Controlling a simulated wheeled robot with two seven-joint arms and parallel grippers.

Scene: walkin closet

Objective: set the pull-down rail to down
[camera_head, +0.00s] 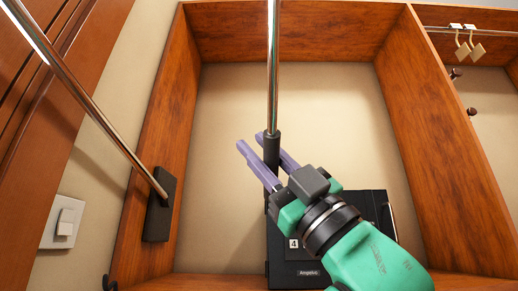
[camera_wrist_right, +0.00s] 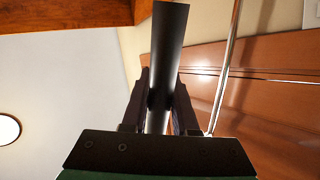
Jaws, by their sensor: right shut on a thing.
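The pull-down rail shows as a chrome side arm (camera_head: 95,108) slanting up to the left from a black wall bracket (camera_head: 160,205). Its chrome pull rod (camera_head: 273,65) hangs in the middle of the head view and ends in a black handle (camera_head: 271,150). My right gripper (camera_head: 264,148) has its purple fingers on either side of this handle and is shut on it. In the right wrist view, the black handle (camera_wrist_right: 167,45) passes between the dark fingers. The rail's top bar is out of view. My left gripper is not in view.
A black box (camera_head: 288,275) with a side handle sits low in the wooden bay, partly behind my right arm. Wooden side panels (camera_head: 440,150) bound the bay. A light switch (camera_head: 64,222) is on the left wall. Hangers (camera_head: 469,44) hang in the right bay.

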